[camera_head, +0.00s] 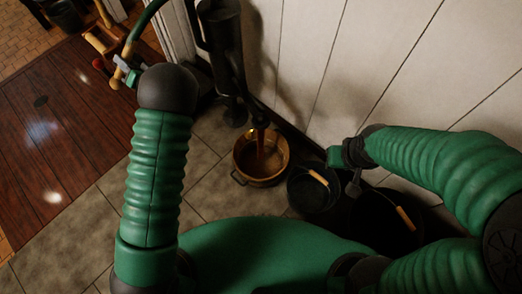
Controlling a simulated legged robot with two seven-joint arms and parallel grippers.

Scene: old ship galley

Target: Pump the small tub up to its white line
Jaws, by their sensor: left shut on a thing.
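A dark pump (228,50) stands against the white wall. The small tub (239,170), copper-coloured with side handles, sits on the floor under its spout. A brownish stream (260,143) runs down into the tub. I cannot make out the white line or the exact level. My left gripper (121,74) is shut on the pale grip of the pump handle (146,16), whose curved dark rod rises from it. My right gripper (352,178) hangs above the dark buckets, right of the tub; its jaws are too dark to judge.
Two dark buckets with wooden grips, one nearer the tub (291,194) and one further right (414,239), stand along the wall. A reddish wooden surface (50,120) lies at left. Grey floor tiles (208,183) are clear left of the tub.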

